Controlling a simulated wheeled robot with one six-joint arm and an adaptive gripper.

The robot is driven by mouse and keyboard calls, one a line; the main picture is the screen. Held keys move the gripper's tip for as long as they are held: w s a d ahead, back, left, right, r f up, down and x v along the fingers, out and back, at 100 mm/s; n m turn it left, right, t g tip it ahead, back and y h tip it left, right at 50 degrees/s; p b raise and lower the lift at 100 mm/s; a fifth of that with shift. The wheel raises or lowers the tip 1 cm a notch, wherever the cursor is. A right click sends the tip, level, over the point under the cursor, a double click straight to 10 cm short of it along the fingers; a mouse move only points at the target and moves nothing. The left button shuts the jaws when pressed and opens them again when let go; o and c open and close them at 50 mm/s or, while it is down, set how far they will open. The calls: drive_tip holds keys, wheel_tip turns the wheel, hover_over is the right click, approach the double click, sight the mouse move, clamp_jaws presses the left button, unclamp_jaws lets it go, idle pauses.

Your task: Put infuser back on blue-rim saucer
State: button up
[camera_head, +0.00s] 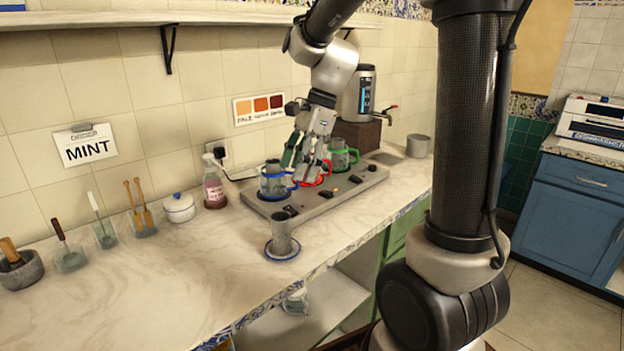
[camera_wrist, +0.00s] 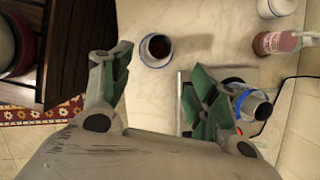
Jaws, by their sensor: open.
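The infuser (camera_head: 281,229), a grey cylinder, stands upright on the blue-rim saucer (camera_head: 270,252) near the counter's front edge. In the wrist view the infuser (camera_wrist: 158,47) shows from above with a dark reddish-brown inside, on the saucer (camera_wrist: 145,60). My gripper (camera_head: 303,160) is over the warmer plate in the head view, above and behind the infuser and apart from it. It also shows in the wrist view (camera_wrist: 156,72) with its green-padded fingers spread and nothing between them.
A blue-rimmed glass pot (camera_head: 273,184) stands on the grey plate (camera_head: 325,200) close to my gripper. Red-rimmed (camera_head: 324,170) and green-rimmed (camera_head: 342,155) pots stand beside it. A pink spray bottle (camera_head: 214,188) and white lidded bowl (camera_head: 179,208) are left. The front-left counter is clear.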

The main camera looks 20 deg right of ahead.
drive_tip(key=s+d+r+n+t+h, duration=0.1)
drive_tip(key=s+d+n+t+h, duration=0.1)
drive_tip(key=s+d+n, duration=0.3)
drive_tip(key=s+d+r+n+t+h, duration=0.2)
drive_tip(key=s+d+n, duration=0.3)
drive_tip(key=s+n, duration=0.8)
drive_tip(key=shift+s+r, duration=0.25)
drive_tip(key=shift+s, duration=0.2)
idle(0.8)
